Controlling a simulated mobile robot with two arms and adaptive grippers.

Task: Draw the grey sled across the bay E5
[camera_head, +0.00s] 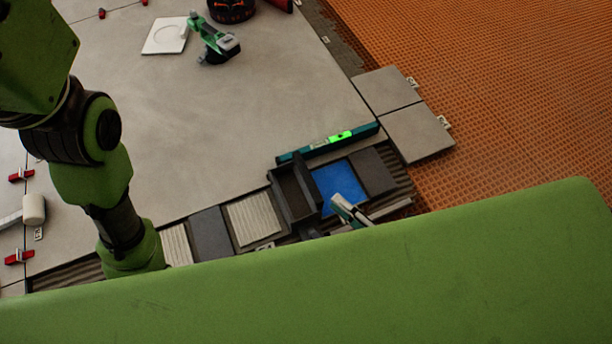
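The sled, a dark grey open box (286,183), stands in the row of bays along the slab's lower edge. It lies between a ribbed light bay and a bay with a bright blue floor (340,184). I cannot read which bay is E5.
A teal level (330,143) with a lit green window lies just above the sled. Two grey tiles (418,132) lie to the right beside orange mesh (500,90). A green-black tool (214,42) and a white plate (162,38) stand farther back. The slab's middle is clear.

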